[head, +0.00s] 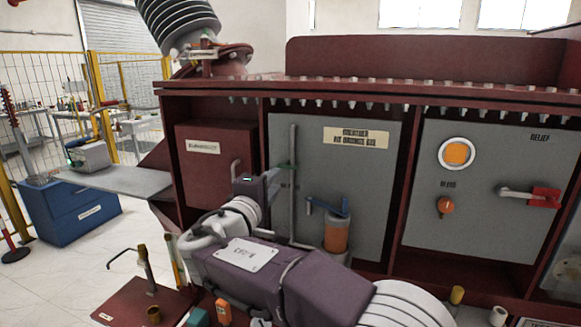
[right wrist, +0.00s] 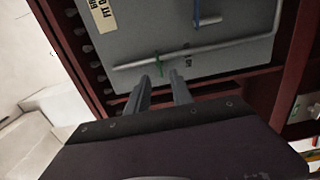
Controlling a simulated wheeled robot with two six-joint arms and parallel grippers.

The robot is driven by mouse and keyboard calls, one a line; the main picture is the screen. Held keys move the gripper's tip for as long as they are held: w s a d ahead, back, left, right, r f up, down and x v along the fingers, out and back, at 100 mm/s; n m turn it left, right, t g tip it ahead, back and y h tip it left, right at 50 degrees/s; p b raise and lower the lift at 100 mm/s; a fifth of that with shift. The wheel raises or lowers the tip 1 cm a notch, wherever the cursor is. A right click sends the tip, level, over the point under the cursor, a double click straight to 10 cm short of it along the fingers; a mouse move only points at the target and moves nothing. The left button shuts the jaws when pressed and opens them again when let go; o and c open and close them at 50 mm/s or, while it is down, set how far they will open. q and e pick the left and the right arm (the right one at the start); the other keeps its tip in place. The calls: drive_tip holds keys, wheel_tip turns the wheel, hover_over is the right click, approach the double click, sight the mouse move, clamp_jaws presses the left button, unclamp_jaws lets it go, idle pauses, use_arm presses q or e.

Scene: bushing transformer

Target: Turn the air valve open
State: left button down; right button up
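The valve on the grey panel (head: 368,160) has a small green handle (head: 285,166) on a thin vertical pipe (head: 293,140). In the right wrist view the green handle (right wrist: 158,62) crosses the pipe (right wrist: 205,50), just beyond my fingertips. A small label beside it is too small to read surely. My right gripper (head: 274,180) is just below the green handle in the head view. In the right wrist view my right gripper (right wrist: 161,84) has its fingers apart with nothing between them; contact with the handle is not visible. My left gripper is not in view.
A blue lever (head: 327,207) sits above an orange cylinder (head: 336,237) right of my gripper.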

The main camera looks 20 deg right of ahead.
sight(287, 168)
drive_tip(key=p+x, duration=0.2)
drive_tip(key=x, duration=0.6)
drive_tip(key=shift+d+r+p, duration=0.1)
drive_tip(key=shift+d+p, duration=0.05)
drive_tip(key=shift+p, duration=0.2)
drive_tip(key=shift+w, duration=0.1)
drive_tip(key=shift+w+d, duration=0.1)
clamp_jaws()
